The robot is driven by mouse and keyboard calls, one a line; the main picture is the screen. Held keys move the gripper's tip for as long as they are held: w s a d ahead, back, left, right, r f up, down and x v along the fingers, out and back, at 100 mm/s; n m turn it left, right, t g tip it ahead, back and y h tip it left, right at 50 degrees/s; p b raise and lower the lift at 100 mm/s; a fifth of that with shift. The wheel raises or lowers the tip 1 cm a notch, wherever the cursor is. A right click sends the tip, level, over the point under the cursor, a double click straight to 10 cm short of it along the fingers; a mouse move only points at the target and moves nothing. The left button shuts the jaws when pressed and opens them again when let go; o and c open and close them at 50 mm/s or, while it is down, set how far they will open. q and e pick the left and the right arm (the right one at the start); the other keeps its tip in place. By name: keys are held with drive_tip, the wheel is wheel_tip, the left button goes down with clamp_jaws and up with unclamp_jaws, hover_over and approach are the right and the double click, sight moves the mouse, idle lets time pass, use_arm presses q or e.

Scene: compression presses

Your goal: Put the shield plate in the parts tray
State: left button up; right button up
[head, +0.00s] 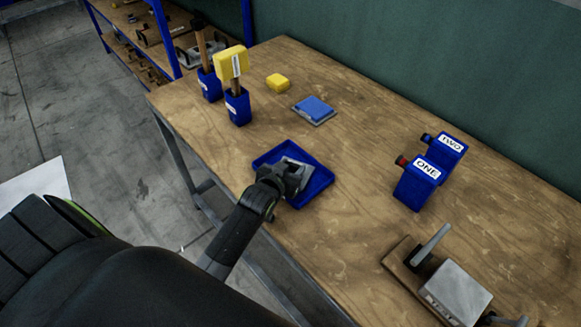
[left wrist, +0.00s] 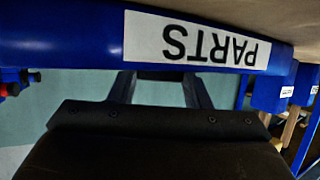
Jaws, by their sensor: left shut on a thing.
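The parts tray (head: 317,187) is a shallow blue tray on the wooden bench, near its front edge in the head view. Its wall with the PARTS label (left wrist: 200,45) fills the top of the left wrist view, upside down. A flat grey plate (head: 298,165), apparently the shield plate, shows inside the tray's outline, partly hidden by my left gripper (head: 294,178). That gripper is over the tray and shut on the plate. I cannot tell whether the plate touches the tray floor. In the left wrist view the tray wall hides the fingertips. My right gripper is not in view.
A blue block on a grey plate (head: 314,109) and a yellow block (head: 277,82) lie behind the tray. Blue holders (head: 238,107) with handled tools stand at the back left. Blue boxes ONE (head: 417,183) and TWO (head: 449,149) and a press (head: 455,292) stand right.

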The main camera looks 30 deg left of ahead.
use_arm(q)
drive_tip(key=shift+s+f, duration=0.3)
drive_tip(key=shift+f, duration=0.25)
drive_tip(key=o, duration=1.2)
drive_tip(key=shift+f+b, duration=0.2)
drive_tip(key=shift+b, duration=0.1)
drive_tip(key=shift+r, duration=0.45)
drive_tip(key=v, duration=1.1)
drive_tip(key=shift+s+r, duration=0.2)
drive_tip(key=shift+r, duration=0.3)
